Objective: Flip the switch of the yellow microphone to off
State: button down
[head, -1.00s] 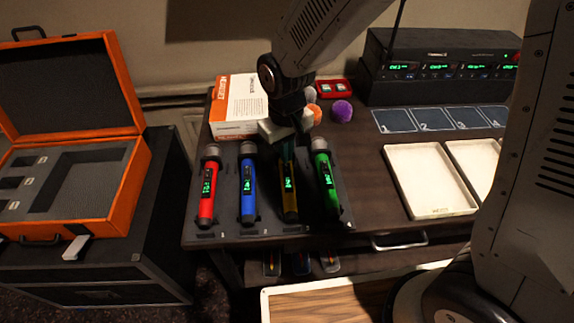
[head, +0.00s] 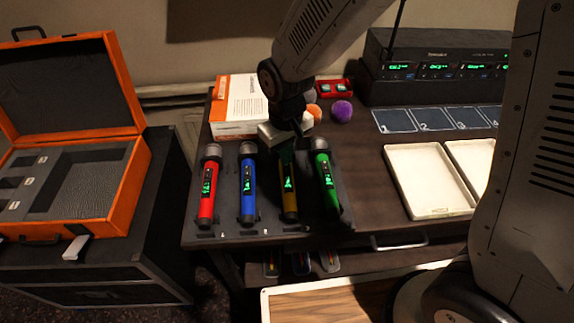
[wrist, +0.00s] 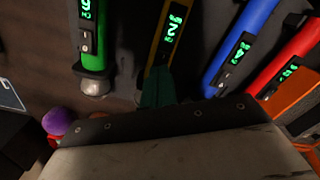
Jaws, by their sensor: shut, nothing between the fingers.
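The yellow microphone (head: 289,200) lies in the dark rack on the desk, between the blue microphone (head: 248,185) and the green microphone (head: 327,185). Its green display is lit. My gripper (head: 287,155) is over its upper end, pointing down, and hides its head in the head view. In the wrist view the yellow microphone (wrist: 172,38) runs up from the teal fingertips of my gripper (wrist: 158,88), which are together and empty. The fingertips cover the part just below the display, so its switch is hidden. I cannot tell whether they touch the body.
The red microphone (head: 207,188) lies at the rack's left end. A white and orange box (head: 240,103) and small coloured balls, one purple (head: 342,110), are behind. White trays (head: 432,180) and a receiver (head: 435,65) are at right. An open orange case (head: 90,170) stands left.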

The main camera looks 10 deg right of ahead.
jog(key=shift+f, duration=0.4)
jog(key=shift+r, duration=3.55)
jog(key=s+d+r+m, duration=0.2)
jog(key=s+d+r, duration=0.5)
jog(key=s+d, duration=0.2)
jog(key=s+d+r+m+t, duration=0.1)
jog(key=s+d+r+m, duration=0.2)
jog(key=s+d+r, duration=0.4)
jog(key=s+d, duration=0.3)
jog(key=d, duration=0.2)
jog(key=shift+s+m, duration=0.25)
jog(key=shift+m, duration=0.05)
